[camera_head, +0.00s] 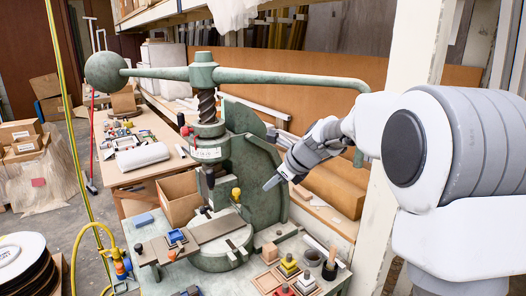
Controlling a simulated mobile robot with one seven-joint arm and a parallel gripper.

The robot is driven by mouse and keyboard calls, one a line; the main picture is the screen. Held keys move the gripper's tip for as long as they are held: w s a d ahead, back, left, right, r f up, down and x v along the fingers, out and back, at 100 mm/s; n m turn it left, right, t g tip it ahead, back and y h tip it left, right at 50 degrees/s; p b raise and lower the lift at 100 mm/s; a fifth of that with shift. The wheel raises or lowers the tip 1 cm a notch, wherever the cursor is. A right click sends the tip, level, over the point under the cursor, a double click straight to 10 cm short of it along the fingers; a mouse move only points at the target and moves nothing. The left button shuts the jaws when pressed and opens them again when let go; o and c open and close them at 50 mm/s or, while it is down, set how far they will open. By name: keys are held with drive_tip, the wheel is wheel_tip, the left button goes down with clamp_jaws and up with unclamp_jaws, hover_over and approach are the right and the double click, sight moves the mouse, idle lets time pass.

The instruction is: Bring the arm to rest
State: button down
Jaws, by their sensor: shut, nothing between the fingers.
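My gripper (273,183) is at the end of my arm, which comes in from the right. It is shut and empty. It points down and left in the air, in front of the body of the green fly press (254,165) and above the bench. The press has a long lever (290,78) with a ball weight (105,72) at its left end. The lever's right end bends down behind my arm. The press screw and ram stand to the left of my gripper, apart from it.
A blue piece (177,237) lies on the bar at the press base. A white post (408,110) stands behind my arm. A yellow hose (77,245) hangs at left.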

drive_tip(key=s+d+r+n+h, duration=0.1)
drive_tip(key=s+d+r+n, duration=0.15)
drive_tip(key=s+n, duration=0.55)
drive_tip(key=s+d+r+n+h, duration=0.1)
drive_tip(key=s+d+r+n, duration=0.3)
drive_tip(key=s, duration=0.7)
drive_tip(key=s+d+f+n+h, duration=0.1)
drive_tip(key=s+d+f+n, duration=0.1)
drive_tip(key=s+n, duration=0.4)
drive_tip(key=s+d+f+n+h, duration=0.2)
drive_tip(key=s+n, duration=0.4)
drive_tip(key=s, duration=0.5)
drive_tip(key=shift+d+f, duration=0.2)
drive_tip(key=shift+d, duration=0.15)
